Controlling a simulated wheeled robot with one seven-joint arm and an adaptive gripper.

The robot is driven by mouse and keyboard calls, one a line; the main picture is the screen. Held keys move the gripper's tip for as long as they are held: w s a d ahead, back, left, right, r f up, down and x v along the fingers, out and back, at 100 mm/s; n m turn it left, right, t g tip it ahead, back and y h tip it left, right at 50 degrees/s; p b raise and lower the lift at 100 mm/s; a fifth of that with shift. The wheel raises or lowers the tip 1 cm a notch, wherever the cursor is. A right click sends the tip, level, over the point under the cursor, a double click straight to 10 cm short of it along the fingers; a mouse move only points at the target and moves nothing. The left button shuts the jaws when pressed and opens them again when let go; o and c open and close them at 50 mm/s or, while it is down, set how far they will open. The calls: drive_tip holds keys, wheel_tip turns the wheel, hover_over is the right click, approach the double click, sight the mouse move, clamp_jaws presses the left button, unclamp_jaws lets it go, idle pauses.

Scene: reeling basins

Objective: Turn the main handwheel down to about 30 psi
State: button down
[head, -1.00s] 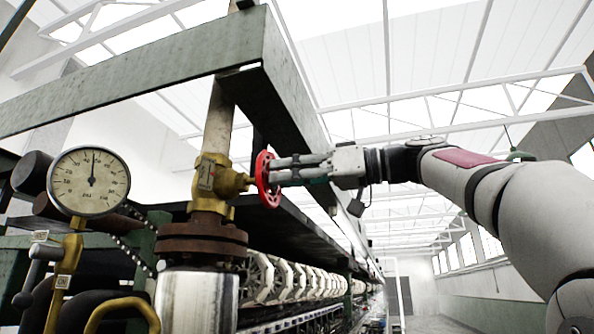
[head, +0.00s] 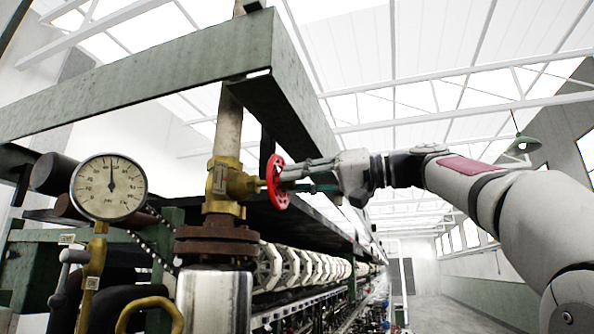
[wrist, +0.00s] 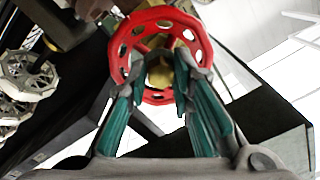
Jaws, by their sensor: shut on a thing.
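The red handwheel (head: 274,182) is on the right side of a brass valve (head: 228,183) on a vertical pipe. In the wrist view the handwheel (wrist: 160,15) faces me, a red ring with holes and a brass hub behind it. My gripper (head: 284,181) comes from the right and is shut on the handwheel. Its two teal-padded fingers (wrist: 160,78) lie on opposite sides of the hub, at the rim. The round pressure gauge (head: 109,188) at left has its needle almost straight up; its numbers are too small to read surely.
A green steel beam (head: 285,90) runs just above and behind the wheel. A rusty flange (head: 215,240) and a shiny cylinder (head: 214,300) are below the valve. A row of pale reels (head: 310,266) recedes behind. The aisle (head: 440,310) at right is clear.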

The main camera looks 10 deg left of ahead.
drive_tip(key=m, duration=1.9)
drive_tip(key=shift+m+p, duration=0.3)
drive_tip(key=shift+p, duration=0.05)
drive_tip(key=c, duration=1.5)
unclamp_jaws()
drive_tip(key=d, duration=0.4)
drive_tip(key=s+d, duration=0.1)
drive_tip(key=d, duration=0.2)
